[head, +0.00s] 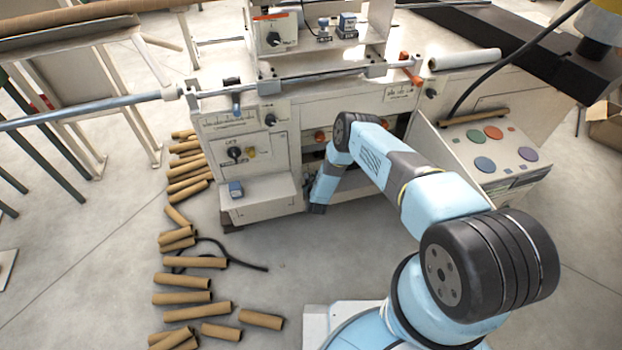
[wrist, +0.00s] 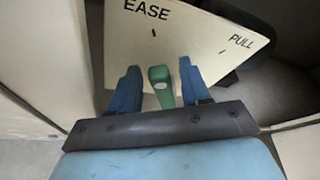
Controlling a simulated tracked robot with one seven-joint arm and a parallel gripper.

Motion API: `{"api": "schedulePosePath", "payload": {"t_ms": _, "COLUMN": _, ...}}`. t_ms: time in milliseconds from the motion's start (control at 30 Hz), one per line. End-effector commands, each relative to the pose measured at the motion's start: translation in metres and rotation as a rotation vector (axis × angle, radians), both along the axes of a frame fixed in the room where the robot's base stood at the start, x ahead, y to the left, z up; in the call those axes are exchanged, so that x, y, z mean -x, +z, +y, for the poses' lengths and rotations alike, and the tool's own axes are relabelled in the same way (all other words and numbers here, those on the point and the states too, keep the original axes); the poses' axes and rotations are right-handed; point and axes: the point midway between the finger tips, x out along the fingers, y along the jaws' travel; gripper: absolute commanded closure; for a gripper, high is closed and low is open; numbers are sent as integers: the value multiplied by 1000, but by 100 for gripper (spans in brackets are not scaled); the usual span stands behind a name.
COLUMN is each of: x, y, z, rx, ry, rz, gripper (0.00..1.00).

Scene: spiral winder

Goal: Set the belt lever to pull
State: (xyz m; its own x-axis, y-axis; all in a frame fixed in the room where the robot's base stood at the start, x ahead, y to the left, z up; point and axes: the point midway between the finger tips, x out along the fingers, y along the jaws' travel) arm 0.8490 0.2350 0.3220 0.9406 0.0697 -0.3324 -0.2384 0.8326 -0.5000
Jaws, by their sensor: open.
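The belt lever (wrist: 161,92) shows in the wrist view as a green handle with a pale round spot. It stands below a cream panel (wrist: 185,42) marked EASE on the left and PULL on the right, each with a small tick. The lever is nearer the EASE tick than the PULL tick. My gripper (wrist: 158,72) is open, with one blue finger on each side of the lever and visible gaps between. In the head view my gripper (head: 320,196) is low at the machine's front; the lever cannot be made out there.
The cream winder (head: 230,120) has other knobs and levers above. A slanted console (head: 478,150) with coloured buttons stands right of my arm. Cardboard tubes (head: 195,263) and a black cable (head: 240,258) lie on the floor at left. A dark recess lies beside the panel.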

Motion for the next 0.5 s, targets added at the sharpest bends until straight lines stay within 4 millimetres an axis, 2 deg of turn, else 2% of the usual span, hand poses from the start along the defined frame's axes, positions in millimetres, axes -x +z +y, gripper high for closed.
{"api": "schedulePosePath", "payload": {"t_ms": 67, "x": 0, "y": 0, "z": 0, "rx": 0, "ry": 0, "rz": 0, "gripper": 58}}
{"api": "schedulePosePath", "payload": {"t_ms": 500, "x": 0, "y": 0, "z": 1, "rx": 0, "ry": 1, "rz": 1, "gripper": 100}}
